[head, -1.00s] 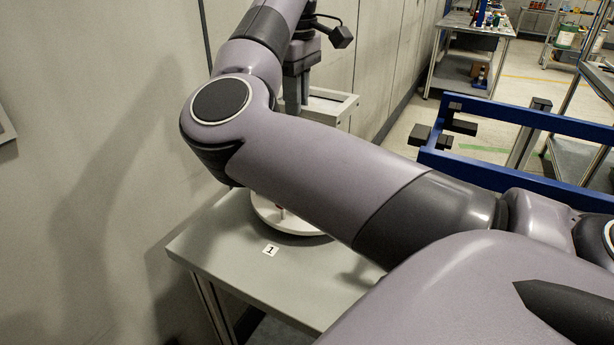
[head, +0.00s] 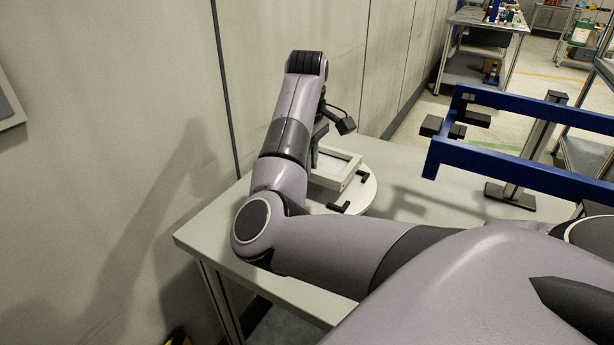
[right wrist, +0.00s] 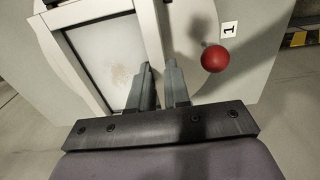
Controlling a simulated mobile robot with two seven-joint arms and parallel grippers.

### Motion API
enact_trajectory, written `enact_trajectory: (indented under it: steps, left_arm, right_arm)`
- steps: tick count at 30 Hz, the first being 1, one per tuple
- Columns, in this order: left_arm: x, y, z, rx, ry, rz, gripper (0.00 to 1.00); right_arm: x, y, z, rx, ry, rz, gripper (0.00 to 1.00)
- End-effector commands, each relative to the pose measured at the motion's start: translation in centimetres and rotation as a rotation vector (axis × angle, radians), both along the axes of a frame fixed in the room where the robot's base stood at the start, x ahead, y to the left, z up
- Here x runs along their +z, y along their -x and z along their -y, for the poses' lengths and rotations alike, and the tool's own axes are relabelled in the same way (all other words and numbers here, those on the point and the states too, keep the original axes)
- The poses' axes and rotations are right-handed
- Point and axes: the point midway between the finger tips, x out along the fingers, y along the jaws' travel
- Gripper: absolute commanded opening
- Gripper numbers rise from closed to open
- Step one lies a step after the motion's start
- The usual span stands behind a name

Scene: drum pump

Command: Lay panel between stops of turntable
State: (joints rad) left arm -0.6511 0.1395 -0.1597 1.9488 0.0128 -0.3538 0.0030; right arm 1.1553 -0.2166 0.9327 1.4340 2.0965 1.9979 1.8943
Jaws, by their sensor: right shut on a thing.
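The panel (head: 352,174) is a pale rectangular frame with a grey inset. In the head view it lies low over the white round turntable (head: 368,196); I cannot tell whether it touches it. Black stops show on the disc, one near the panel's front corner (head: 339,207) and one at its right side (head: 363,175). My right gripper (right wrist: 162,78) is shut on one side bar of the panel (right wrist: 112,58) in the right wrist view. My left gripper is not in view.
A red ball knob (right wrist: 215,58) stands near the turntable, beside a label "1" (right wrist: 229,29). The grey table (head: 215,234) stands against a wall at left. A blue frame (head: 520,165) with black blocks stands at right. Table space right of the disc is clear.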

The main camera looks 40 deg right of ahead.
Motion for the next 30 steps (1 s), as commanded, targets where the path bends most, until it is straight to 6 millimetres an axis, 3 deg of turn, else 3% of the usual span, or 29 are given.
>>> enact_trajectory:
  steps: [7,18,19,21,30]
  left_arm:
    - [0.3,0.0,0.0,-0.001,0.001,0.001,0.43]
    - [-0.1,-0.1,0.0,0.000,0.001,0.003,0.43]
    - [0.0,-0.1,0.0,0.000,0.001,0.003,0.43]
    - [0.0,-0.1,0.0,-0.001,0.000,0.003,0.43]
    - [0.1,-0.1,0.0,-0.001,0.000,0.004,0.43]
  right_arm:
    - [-3.2,0.1,0.0,0.000,0.002,-0.004,0.00]
    - [-3.8,0.0,0.0,-0.001,0.001,0.000,0.00]
    - [-3.8,0.0,0.0,-0.001,0.000,-0.001,0.23]
    - [-3.7,0.0,0.0,0.000,0.000,-0.001,0.42]
    - [-3.6,0.0,0.0,0.000,0.001,-0.002,0.42]
